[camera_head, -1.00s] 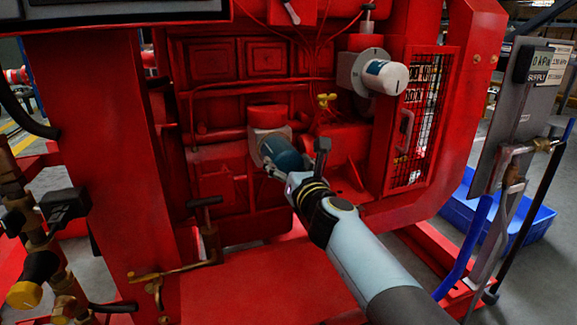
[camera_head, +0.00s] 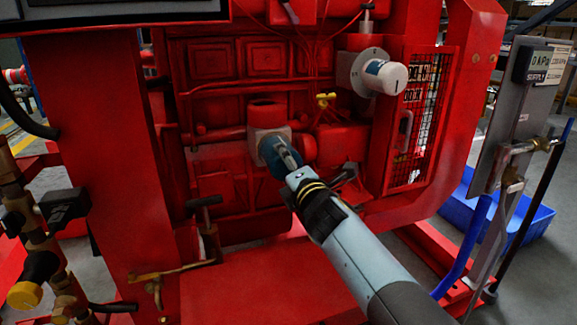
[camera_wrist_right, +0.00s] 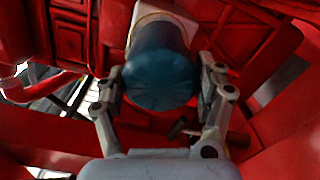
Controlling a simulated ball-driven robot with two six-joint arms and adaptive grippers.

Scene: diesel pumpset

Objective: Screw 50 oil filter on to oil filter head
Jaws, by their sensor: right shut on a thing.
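The oil filter is a blue cylinder (camera_head: 269,150) at the middle of the engine, and its ribbed end fills the centre of the right wrist view (camera_wrist_right: 160,80). Its far end meets the pale square oil filter head (camera_head: 257,135), which also shows behind it in the right wrist view (camera_wrist_right: 152,18). I cannot tell whether they are threaded together. My right gripper (camera_head: 283,153) is shut on the filter, one finger on each side of it in the wrist view (camera_wrist_right: 161,85). It hides part of the filter in the head view. My left gripper is not in view.
A white filter (camera_head: 386,77) sits on a grey mount at upper right. A wire mesh guard (camera_head: 420,120) stands right of the engine. Brass valves and pipes (camera_head: 35,250) are at left. A blue bin (camera_head: 535,215) and grey supply panel (camera_head: 515,110) are at right.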

